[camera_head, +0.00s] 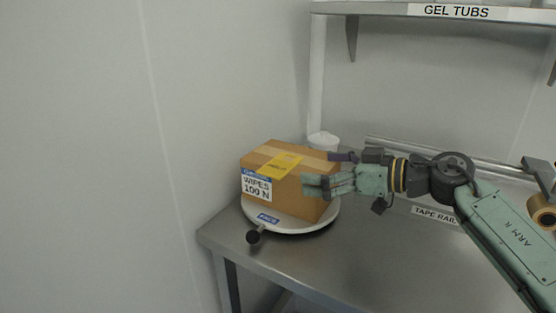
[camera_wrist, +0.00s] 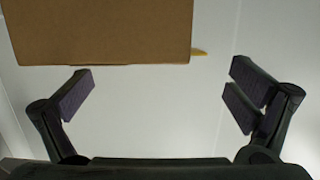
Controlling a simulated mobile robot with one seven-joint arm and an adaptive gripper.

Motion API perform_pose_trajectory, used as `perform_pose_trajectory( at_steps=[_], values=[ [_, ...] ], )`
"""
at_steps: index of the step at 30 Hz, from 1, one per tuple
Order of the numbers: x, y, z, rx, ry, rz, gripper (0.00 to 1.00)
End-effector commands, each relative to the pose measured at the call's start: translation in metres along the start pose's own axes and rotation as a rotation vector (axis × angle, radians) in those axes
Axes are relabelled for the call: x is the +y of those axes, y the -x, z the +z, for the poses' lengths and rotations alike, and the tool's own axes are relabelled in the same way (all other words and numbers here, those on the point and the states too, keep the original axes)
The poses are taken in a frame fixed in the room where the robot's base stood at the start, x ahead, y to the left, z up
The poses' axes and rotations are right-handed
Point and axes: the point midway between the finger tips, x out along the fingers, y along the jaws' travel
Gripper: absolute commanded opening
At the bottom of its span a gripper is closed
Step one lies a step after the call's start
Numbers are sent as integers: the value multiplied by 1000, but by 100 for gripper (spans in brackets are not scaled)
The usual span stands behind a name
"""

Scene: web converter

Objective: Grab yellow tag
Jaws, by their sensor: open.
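A yellow tag (camera_head: 281,166) lies across the top of a brown cardboard box (camera_head: 290,187) and hangs over its front edge. The box carries a white label with "WIPES 100 N" and stands on a round pale turntable (camera_head: 308,226). My gripper (camera_head: 318,172) is at the right of the box, its fingers pointing left towards it. In the wrist view my gripper (camera_wrist: 160,92) is open and empty between its fingers. The box (camera_wrist: 100,30) fills the upper left there, and a small yellow bit of the tag (camera_wrist: 199,52) shows at its right edge.
The turntable has a dark knob (camera_head: 254,237) at its front left. A metal table (camera_head: 350,260) is clear in front.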

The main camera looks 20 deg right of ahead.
Motion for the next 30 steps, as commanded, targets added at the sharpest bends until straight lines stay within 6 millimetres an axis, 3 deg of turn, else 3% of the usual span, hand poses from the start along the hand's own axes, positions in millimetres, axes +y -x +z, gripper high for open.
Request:
perform_pose_trajectory(
  at_steps=[8, 13, 18, 26, 30],
  values=[
    [-2, -26, -4, 1, 1, -2, 100],
    [-4, -51, -12, 2, 2, -4, 100],
    [-4, -69, -7, 1, 2, -2, 100],
    [-4, -71, -4, 0, 1, -2, 99],
    [-4, -71, -4, -1, 0, -3, 90]
  ],
)
